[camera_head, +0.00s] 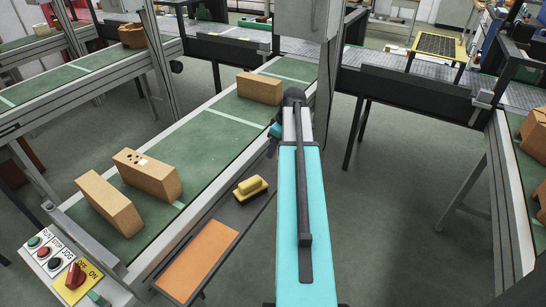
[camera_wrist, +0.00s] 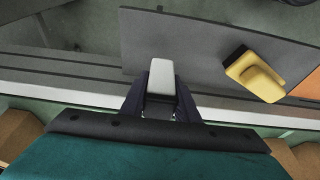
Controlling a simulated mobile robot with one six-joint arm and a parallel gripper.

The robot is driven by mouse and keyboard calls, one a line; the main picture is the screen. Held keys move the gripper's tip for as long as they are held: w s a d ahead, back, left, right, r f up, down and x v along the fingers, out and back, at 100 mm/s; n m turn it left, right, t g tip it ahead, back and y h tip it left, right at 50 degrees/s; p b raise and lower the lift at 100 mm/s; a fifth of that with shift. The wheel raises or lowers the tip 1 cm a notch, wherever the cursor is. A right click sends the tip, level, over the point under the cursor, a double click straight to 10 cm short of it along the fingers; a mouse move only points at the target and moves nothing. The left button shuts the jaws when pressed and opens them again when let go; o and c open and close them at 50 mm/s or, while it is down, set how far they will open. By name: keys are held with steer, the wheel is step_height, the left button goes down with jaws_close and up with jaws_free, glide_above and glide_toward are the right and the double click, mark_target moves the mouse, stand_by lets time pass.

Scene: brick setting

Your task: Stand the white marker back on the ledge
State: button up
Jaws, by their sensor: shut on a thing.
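The white marker (camera_wrist: 161,76) shows in the wrist view as a short pale block between the two dark fingers of my gripper (camera_wrist: 161,95). My gripper is shut on it. The grey ledge (camera_wrist: 205,45) lies beyond and below the marker; I cannot tell whether the marker touches it. In the head view the ledge (camera_head: 228,212) runs along the near side of the conveyor. My gripper (camera_head: 272,142) shows there only in small part, beside the end of my teal arm, and the marker is hidden.
A yellow eraser-like block (camera_head: 250,189) sits on the ledge, with an orange panel (camera_head: 197,262) nearer. It also shows right of the marker in the wrist view (camera_wrist: 256,76). Brown boxes (camera_head: 148,176) stand on the green conveyor (camera_head: 205,142). A control panel (camera_head: 62,262) is at lower left.

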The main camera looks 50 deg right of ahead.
mark_target(274, 156)
steer(key=shift+f+p, duration=0.35)
steer(key=shift+f, duration=1.45)
steer(key=shift+f, duration=0.15)
steer(key=o, duration=0.8)
steer(key=shift+o, duration=0.2)
steer(key=b+v, duration=0.1)
steer(key=v, duration=1.1)
steer(key=shift+b, duration=0.4)
steer(key=shift+a, duration=0.15)
